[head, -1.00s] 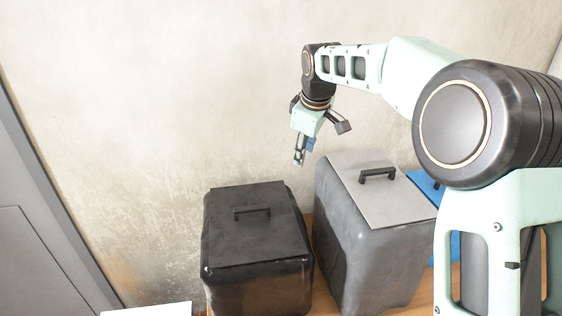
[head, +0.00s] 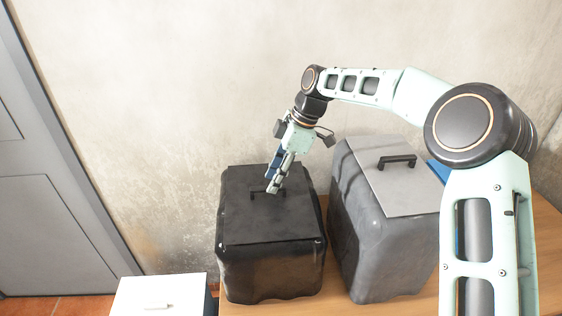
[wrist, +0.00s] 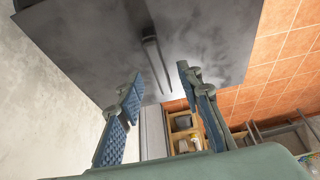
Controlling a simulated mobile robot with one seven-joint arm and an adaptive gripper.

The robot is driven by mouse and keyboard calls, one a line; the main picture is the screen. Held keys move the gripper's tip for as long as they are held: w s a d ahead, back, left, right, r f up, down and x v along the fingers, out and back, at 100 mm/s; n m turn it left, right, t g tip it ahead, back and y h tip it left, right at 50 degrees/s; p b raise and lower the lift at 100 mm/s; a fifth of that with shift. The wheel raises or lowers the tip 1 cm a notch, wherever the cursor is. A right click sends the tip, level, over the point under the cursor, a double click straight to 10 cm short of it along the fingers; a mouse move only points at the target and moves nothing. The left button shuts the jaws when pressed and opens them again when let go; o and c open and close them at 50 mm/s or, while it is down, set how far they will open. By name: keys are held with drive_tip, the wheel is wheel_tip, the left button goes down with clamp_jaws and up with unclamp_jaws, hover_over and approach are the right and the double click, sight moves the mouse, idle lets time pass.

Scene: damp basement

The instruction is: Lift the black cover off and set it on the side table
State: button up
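The black cover (head: 245,222) lies flat on top of a black bin (head: 268,272) on the wooden table. Its dark bar handle (head: 253,194) stands up near the middle of the cover. My gripper (head: 273,188) hangs just over the cover at the handle and partly hides it. In the wrist view my gripper (wrist: 162,84) is open, its two blue-padded fingers apart, with the handle (wrist: 156,62) ahead of and between the fingertips. Nothing is held. I cannot tell whether a finger touches the handle. I cannot make out for sure which surface is the side table.
A grey bin (head: 375,250) with a light grey cover and dark handle (head: 397,161) stands close on the right. Something blue is behind it. A white block (head: 190,296) with a small pale handle is at the lower left. The wall is close behind.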

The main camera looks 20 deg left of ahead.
drive_tip(key=shift+x, duration=1.5)
clamp_jaws()
